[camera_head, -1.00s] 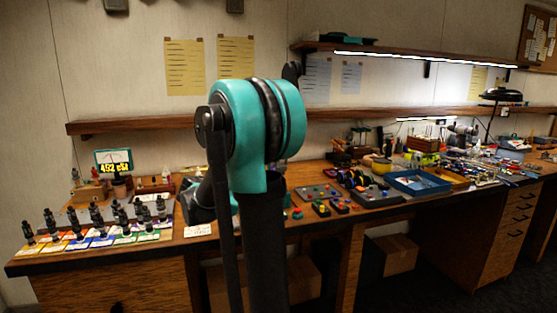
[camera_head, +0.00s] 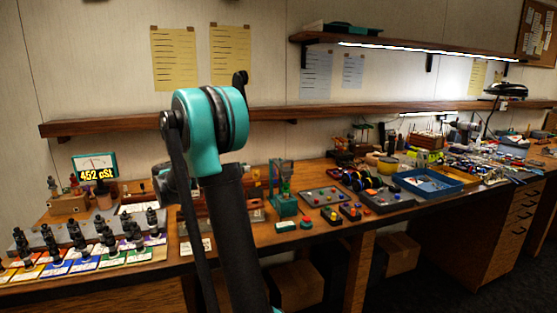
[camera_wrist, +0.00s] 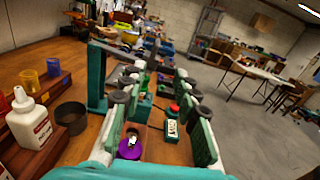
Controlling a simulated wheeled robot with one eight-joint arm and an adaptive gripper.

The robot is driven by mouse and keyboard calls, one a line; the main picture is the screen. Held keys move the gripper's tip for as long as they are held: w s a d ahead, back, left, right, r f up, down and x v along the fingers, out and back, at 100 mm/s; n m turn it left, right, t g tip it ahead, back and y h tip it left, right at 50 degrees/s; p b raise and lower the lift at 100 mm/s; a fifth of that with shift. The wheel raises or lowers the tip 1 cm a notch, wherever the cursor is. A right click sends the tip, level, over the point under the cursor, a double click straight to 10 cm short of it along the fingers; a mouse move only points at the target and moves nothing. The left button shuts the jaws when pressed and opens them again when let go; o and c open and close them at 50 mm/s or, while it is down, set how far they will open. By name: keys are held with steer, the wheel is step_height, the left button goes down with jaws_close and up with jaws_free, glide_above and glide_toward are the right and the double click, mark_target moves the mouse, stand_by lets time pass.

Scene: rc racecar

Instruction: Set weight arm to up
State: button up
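A teal upright frame (camera_head: 284,188) stands on the bench just right of my arm in the head view. In the wrist view a teal post (camera_wrist: 97,80) with a dark bar (camera_wrist: 121,53) reaching right from its top stands ahead on the left; it looks like the same device. I cannot tell for sure which part is the weight arm or how it is set. My gripper (camera_wrist: 158,95) is open, its two green-padded fingers apart. A purple round piece (camera_wrist: 130,150) shows between the fingers, apparently below them. In the head view my arm hides the gripper.
A white bottle (camera_wrist: 28,122) and a dark cup (camera_wrist: 72,117) stand left of the gripper. Small button boxes (camera_head: 350,211), a blue tray (camera_head: 428,184) and several black-topped pieces (camera_head: 75,236) crowd the bench. A shelf (camera_head: 270,113) runs along the wall above.

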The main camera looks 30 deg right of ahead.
glide_toward(286, 162)
steer(key=x, duration=1)
steer(key=shift+w+d, duration=0.15)
steer(key=shift+w, duration=0.15)
steer(key=shift+c, duration=0.6)
jaws_close()
